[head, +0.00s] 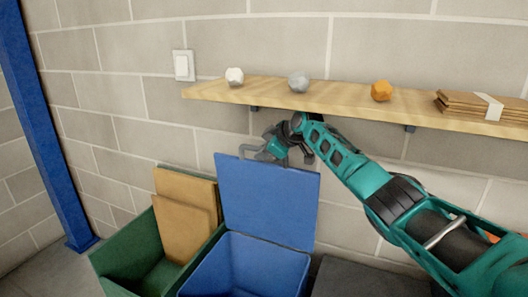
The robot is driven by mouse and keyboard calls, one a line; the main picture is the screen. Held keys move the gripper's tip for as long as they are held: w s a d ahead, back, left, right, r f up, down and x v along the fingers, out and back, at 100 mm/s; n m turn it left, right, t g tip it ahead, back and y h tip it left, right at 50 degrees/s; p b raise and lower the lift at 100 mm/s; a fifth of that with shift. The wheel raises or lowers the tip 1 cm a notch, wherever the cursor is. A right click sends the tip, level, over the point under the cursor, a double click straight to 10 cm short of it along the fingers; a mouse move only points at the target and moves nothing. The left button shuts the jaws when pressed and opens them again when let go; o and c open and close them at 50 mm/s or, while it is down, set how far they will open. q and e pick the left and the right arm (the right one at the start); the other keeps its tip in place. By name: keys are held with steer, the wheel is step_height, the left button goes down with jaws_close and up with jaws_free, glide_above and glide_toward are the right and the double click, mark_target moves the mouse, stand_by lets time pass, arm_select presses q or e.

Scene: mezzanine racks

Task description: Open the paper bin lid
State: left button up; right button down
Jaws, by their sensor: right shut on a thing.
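The blue bin (258,262) stands open at the bottom centre, and its inside shows. Its blue lid (265,200) stands up, nearly vertical, at the bin's back edge. My right gripper (262,152) is at the lid's top edge, shut on the grey lid handle (249,150); the exact contact is small and partly hidden by the gripper. My right arm reaches in from the lower right. My left gripper is not in view.
A wooden shelf (340,99) runs above my right gripper, bearing a white ball (234,76), a grey ball (298,81), an orange ball (381,90) and flat cardboard (470,104). A green bin (122,264) with cardboard sheets (184,215) stands left; a dark surface (350,279) lies right.

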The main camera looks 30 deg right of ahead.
steer(key=shift+r, duration=0.1)
steer(key=c, duration=1.1)
jaws_free()
steer(key=shift+a, duration=0.1)
steer(key=shift+s, duration=0.1)
steer(key=shift+s+d+r, duration=0.25)
steer(key=shift+s+r, duration=0.05)
steer(key=shift+s, duration=0.15)
steer(key=s+d, duration=0.1)
steer(key=s, duration=0.2)
steer(key=s+d, duration=0.1)
steer(key=s, duration=0.3)
steer(key=s+d, duration=0.1)
steer(key=s, duration=0.3)
steer(key=shift+s+d+b, duration=0.1)
steer(key=shift+d+b, duration=0.15)
steer(key=shift+b, duration=0.15)
